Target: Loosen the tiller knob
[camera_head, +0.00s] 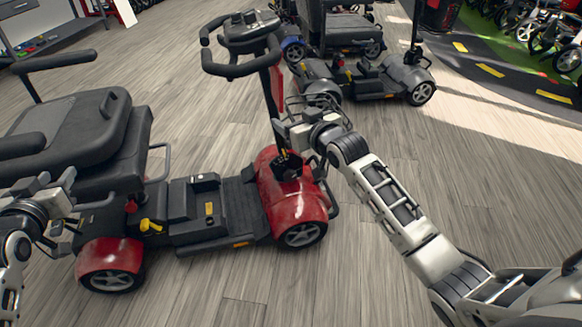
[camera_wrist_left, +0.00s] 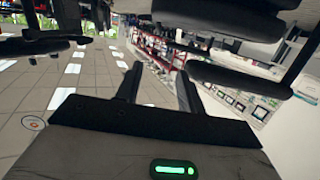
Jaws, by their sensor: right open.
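The red scooter (camera_head: 295,203) stands at left centre, with its tiller (camera_head: 271,95) rising to the handlebar (camera_head: 240,62). A small black fitting with a yellow mark (camera_head: 287,165) sits at the tiller's foot; I cannot tell for sure that it is the tiller knob. My right gripper (camera_head: 281,128) is at the lower tiller, just above that fitting; it is open, and contact is unclear. My left gripper (camera_head: 68,196) is beside the scooter seat (camera_head: 65,130) at the far left. In the left wrist view its two fingers (camera_wrist_left: 158,85) are apart with nothing between them.
A second, dark scooter (camera_head: 365,75) stands behind, with more scooters beyond it. A shelf unit (camera_head: 30,25) is at the top left. Bicycles (camera_head: 550,35) stand at the top right by a dark lane with yellow dashes. The wooden floor in front and to the right is clear.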

